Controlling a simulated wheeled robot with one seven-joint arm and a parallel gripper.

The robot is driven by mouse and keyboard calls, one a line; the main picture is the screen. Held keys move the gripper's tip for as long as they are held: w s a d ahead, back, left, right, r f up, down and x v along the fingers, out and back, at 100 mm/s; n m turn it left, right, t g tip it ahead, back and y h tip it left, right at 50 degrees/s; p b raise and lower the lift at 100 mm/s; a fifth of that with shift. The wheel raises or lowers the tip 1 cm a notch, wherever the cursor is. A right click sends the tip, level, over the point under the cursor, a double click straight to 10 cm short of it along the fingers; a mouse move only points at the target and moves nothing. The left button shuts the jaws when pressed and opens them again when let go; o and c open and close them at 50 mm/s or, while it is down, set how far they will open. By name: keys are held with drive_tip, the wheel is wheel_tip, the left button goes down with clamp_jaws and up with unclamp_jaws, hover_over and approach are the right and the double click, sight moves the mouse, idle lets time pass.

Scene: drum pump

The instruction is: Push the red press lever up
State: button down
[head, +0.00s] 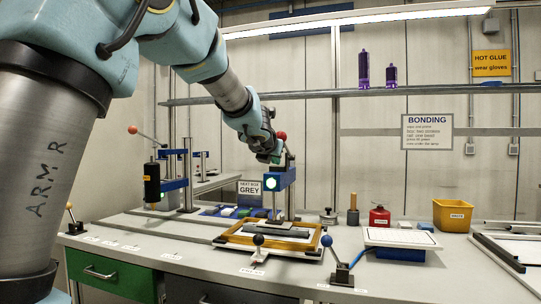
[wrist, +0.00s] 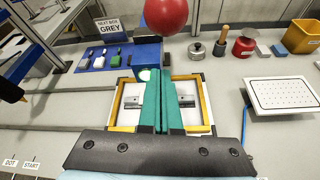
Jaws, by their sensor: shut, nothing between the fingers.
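The red press lever shows as a red ball knob (head: 282,135) just right of and above my gripper in the head view. The same red knob (wrist: 166,15) fills the top middle of the wrist view, beyond my fingertips; its rod is hidden. My gripper (head: 272,158) is above the blue press head (head: 280,180) with its green-lit lamp. In the wrist view my two teal fingers (wrist: 159,75) lie together with nothing between them. The knob appears beyond the fingertips; I cannot tell whether they touch.
Below the press is a yellow-framed fixture (head: 268,237). A second press with an orange-ball lever (head: 133,130) stands left. A blue-knobbed lever (head: 327,241) and white perforated plate (head: 402,238) are right. A yellow bin (head: 453,215) and red can (head: 380,217) stand behind.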

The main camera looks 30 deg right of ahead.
drive_tip(key=shift+s+d+r+p, duration=0.15)
drive_tip(key=shift+r+p, duration=0.65)
drive_tip(key=shift+r, duration=0.25)
drive_tip(key=shift+s+d+r+p, duration=0.1)
drive_tip(key=shift+r+p, duration=0.65)
drive_tip(key=shift+r, duration=0.25)
drive_tip(key=shift+r, duration=0.1)
